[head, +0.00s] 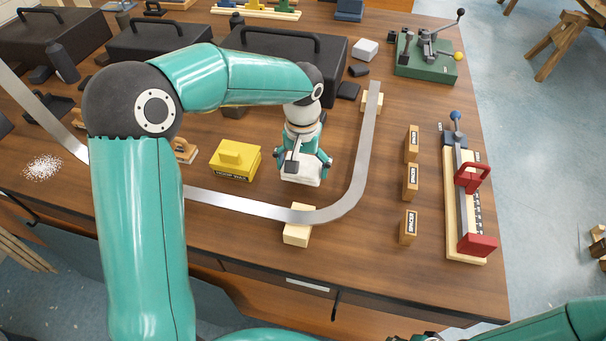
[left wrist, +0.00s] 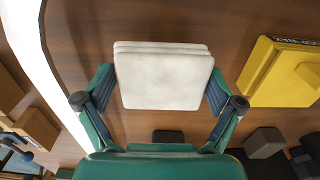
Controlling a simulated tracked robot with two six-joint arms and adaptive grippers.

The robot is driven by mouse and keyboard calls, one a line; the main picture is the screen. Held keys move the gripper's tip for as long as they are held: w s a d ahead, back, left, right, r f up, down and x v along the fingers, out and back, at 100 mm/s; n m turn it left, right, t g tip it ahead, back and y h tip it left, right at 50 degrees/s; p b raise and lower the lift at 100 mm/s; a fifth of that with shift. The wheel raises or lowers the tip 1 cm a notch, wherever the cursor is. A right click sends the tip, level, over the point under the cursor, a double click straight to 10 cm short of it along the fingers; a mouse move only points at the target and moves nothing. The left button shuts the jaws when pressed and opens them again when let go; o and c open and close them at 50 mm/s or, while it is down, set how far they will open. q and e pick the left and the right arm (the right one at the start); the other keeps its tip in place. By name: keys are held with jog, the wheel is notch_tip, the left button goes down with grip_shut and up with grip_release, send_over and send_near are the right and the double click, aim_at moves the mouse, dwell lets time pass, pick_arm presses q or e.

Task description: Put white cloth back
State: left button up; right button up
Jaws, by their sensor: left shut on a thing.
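The white cloth (head: 301,179) is a folded, layered square pad. It sits between the fingers of my left gripper (head: 305,166), which points down over the wooden table inside the curve of the metal strip. In the left wrist view the white cloth (left wrist: 162,78) fills the space between the two fingers, which press on its left and right sides. I cannot tell whether it touches the table. My right arm shows only in part at the bottom right edge of the head view, and its gripper is too cut off to read.
A bent metal strip (head: 361,165) curves around the cloth on wooden blocks (head: 298,235). A yellow block (head: 234,160) is to the left. Several spacer blocks (head: 410,182) and a red-handled clamp jig (head: 470,205) stand right. Dark cases (head: 160,38) line the back.

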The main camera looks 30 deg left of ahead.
aim_at(302, 176)
pick_arm(q)
jog(key=shift+f, duration=1.7)
jog(key=shift+f, duration=0.15)
jog(key=o, duration=0.8)
jog(key=shift+c, duration=0.2)
notch_tip(302, 176, up, 12)
jog(key=shift+r, duration=0.2)
jog(key=shift+d+f, duration=0.1)
